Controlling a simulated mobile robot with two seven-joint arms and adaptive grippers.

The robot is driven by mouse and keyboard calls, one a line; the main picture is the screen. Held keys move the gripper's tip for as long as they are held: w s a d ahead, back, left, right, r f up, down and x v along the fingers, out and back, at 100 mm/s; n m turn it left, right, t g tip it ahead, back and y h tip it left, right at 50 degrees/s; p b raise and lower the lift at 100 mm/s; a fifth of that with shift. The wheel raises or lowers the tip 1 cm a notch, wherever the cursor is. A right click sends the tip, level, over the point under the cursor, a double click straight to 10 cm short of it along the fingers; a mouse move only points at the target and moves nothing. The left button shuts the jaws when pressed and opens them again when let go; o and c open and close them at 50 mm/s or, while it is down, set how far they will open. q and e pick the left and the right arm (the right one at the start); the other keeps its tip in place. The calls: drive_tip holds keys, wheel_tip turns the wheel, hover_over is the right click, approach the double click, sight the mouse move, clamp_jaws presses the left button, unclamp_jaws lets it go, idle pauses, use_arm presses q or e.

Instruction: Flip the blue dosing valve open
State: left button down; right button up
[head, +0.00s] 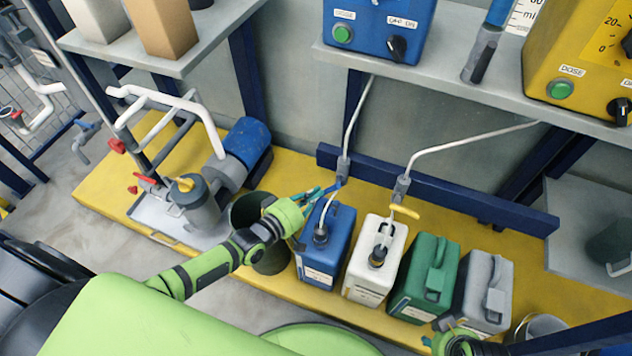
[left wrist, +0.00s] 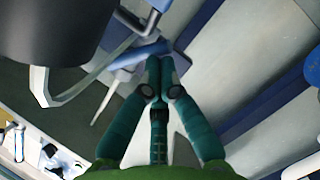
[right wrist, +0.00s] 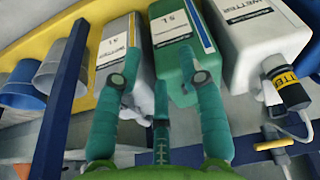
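The blue dosing valve (head: 338,184) hangs on a clear line above the blue jerrycan (head: 325,243). In the left wrist view its blue lever (left wrist: 143,54) lies crosswise, just beyond my fingertips. My left gripper (head: 318,194) is at the valve, with its fingers together; nothing shows between them. The tips are very close to the lever, and I cannot tell whether they touch it. My right gripper (right wrist: 160,58) is open and empty, low at the right in the head view, with the green jerrycan (right wrist: 178,50) in front of its fingers.
A second valve with a yellow lever (head: 405,211) hangs right of the blue one, above the white jerrycan (head: 375,262). Green (head: 426,276) and grey (head: 483,288) jerrycans stand further right. The shelf with the blue dosing box (head: 378,28) overhangs behind. A pump (head: 200,203) stands left.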

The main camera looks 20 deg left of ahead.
use_arm(q)
drive_tip(key=shift+b, duration=0.3)
use_arm(e)
drive_tip(key=shift+s+r, duration=0.25)
drive_tip(key=shift+r, duration=0.45)
use_arm(q)
drive_tip(key=shift+w+d, duration=0.1)
use_arm(e)
drive_tip(key=shift+r, duration=0.3)
use_arm(q)
drive_tip(key=shift+f+n+b, duration=0.1)
drive_tip(key=shift+n+b, duration=0.2)
use_arm(e)
drive_tip(key=shift+w+r, duration=0.1)
drive_tip(key=shift+r, duration=0.45)
drive_tip(key=shift+r, duration=0.1)
drive_tip(key=shift+d+r, duration=0.1)
drive_tip(key=shift+r, duration=0.1)
use_arm(q)
drive_tip(key=shift+f+n+b, duration=0.15)
drive_tip(key=shift+n+b, duration=0.15)
drive_tip(key=shift+b, duration=0.05)
use_arm(e)
drive_tip(key=shift+v, duration=0.75)
use_arm(q)
drive_tip(key=shift+d, duration=0.1)
use_arm(e)
drive_tip(key=shift+s+r, duration=0.1)
drive_tip(key=shift+s, duration=0.15)
